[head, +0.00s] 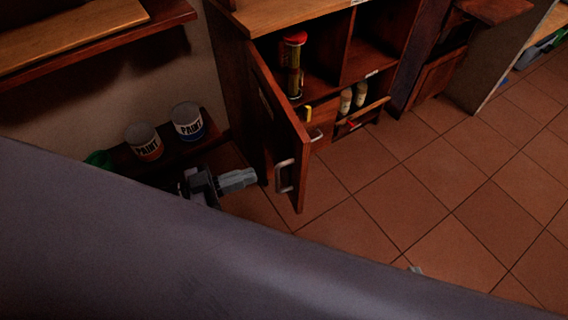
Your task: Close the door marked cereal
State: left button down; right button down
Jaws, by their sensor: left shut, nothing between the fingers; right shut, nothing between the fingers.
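A dark wood cabinet door (289,145) stands swung open from the cabinet, with a metal bar handle (284,176) on its lower part. No cereal marking is readable on it; small white labels on the cabinet frame are too small to read. My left gripper (250,178) is shut and empty, just left of the door and close to the handle; I cannot tell whether it touches. Only a small grey tip of my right gripper (416,270) shows above my dark body at the bottom; the rest is hidden.
The open compartment holds a red-lidded jar (293,66). A lower drawer (362,117) stands open with pale bottles (346,102). Two paint cans (187,121) sit on a low shelf at left. The tiled floor (440,185) to the right is clear.

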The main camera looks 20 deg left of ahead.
aim_at(298, 160)
pick_arm(q)
jog(key=x, duration=0.9)
jog(key=shift+b, duration=0.3)
jog(key=shift+d, duration=0.1)
